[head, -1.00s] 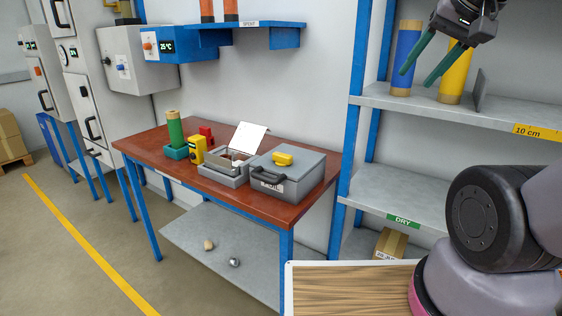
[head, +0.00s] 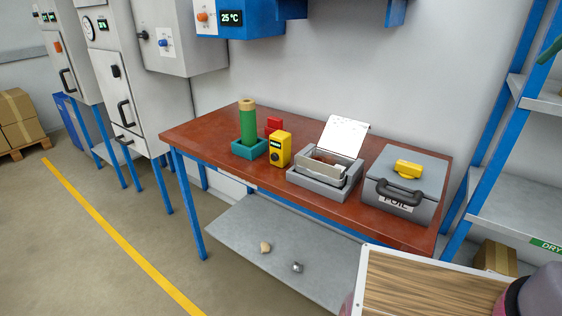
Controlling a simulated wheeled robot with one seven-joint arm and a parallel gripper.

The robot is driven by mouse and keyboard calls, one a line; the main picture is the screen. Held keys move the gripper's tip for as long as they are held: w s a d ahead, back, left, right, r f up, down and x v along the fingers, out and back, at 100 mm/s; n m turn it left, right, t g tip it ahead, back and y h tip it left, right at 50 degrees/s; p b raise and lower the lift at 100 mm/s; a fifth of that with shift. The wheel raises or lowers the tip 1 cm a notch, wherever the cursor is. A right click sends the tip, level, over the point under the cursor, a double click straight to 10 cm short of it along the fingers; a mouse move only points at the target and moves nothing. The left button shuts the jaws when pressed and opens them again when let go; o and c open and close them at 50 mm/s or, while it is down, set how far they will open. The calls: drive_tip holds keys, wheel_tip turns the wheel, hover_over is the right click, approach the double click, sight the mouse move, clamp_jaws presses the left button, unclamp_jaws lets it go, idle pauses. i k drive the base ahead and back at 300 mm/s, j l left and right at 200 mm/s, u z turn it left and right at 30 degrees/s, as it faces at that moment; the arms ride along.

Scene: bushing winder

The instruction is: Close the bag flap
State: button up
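An open whitish bag or box (head: 325,168) sits in a grey tray (head: 310,185) on the red-brown table. Its white flap (head: 340,137) stands up and leans back at the rear, so the top is open. Brownish contents show inside, too small to make out. My gripper is almost wholly out of the picture. Only a green fingertip (head: 551,50) shows at the upper right edge, far from the flap. Whether the fingers are open cannot be seen now.
A grey box marked FOIL (head: 402,190), with a yellow block (head: 408,169) on its lid, stands right of the tray. A yellow device (head: 280,149), a red object (head: 273,125) and a green cylinder (head: 248,128) stand left. The table's front left (head: 203,150) is clear.

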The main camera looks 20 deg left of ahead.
sight(341, 135)
drive_tip(key=j, duration=0.8)
drive_tip(key=i+j, duration=0.1)
drive_tip(key=j, duration=0.7)
